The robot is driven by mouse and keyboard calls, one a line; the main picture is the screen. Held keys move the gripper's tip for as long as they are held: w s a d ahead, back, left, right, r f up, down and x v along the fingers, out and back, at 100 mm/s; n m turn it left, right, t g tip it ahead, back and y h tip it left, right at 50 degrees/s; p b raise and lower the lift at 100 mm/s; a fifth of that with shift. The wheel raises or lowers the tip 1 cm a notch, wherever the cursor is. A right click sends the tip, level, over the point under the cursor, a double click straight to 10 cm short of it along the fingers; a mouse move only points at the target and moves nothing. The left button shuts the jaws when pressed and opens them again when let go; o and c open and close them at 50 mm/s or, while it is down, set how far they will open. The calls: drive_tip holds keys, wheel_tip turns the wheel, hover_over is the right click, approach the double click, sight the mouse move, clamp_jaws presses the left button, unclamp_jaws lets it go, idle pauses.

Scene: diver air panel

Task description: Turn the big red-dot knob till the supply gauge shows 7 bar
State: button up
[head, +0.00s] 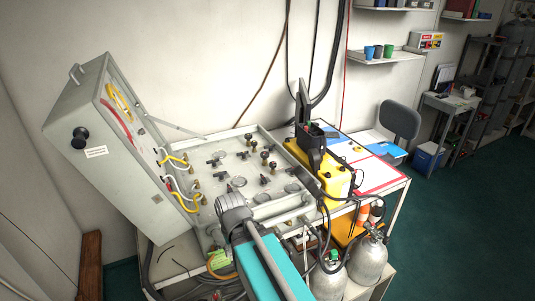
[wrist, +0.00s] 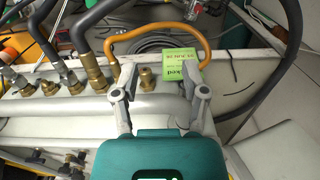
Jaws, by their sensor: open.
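The air panel (head: 222,170) lies in an open grey case in the head view, with several dark knobs (head: 264,181) and small round gauges (head: 239,182) on it. I cannot make out a red dot on any knob, and no gauge reading is legible. My gripper (wrist: 160,92) is open in the wrist view, its two grey fingers apart. A brass fitting (wrist: 147,78) on a pale edge shows between the fingers, and nothing is clearly held. In the head view my arm covers the panel's near part and the fingers cannot be made out.
Brass hose fittings (wrist: 75,82) with dark hoses line the edge left of my gripper. An orange hose (wrist: 155,32) loops beside a green label (wrist: 175,66). A yellow box (head: 325,175) stands right of the panel. Grey cylinders (head: 367,262) stand below at the right.

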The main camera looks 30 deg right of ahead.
drive_tip(key=shift+o, duration=0.3)
drive_tip(key=shift+d, duration=0.25)
drive_tip(key=o, duration=0.4)
drive_tip(key=shift+w+d+r, duration=0.15)
drive_tip(key=shift+w, duration=0.15)
drive_tip(key=shift+o, duration=0.3)
drive_tip(key=w+d+r+p, duration=0.3)
drive_tip(key=w, duration=0.5)
drive_tip(key=shift+w+r+m+p, duration=0.25)
drive_tip(key=shift+w+m+p, duration=0.05)
drive_tip(key=shift+m+p, duration=0.1)
wheel_tip(320, 180, up, 13)
drive_tip(key=m+p, duration=0.3)
drive_tip(key=p, duration=1)
hover_over(265, 153)
drive_tip(key=shift+f, duration=0.1)
wheel_tip(265, 153, down, 14)
drive_tip(key=b, duration=1.3)
drive_tip(key=shift+r+b, duration=0.25)
drive_tip(key=shift+b, duration=0.1)
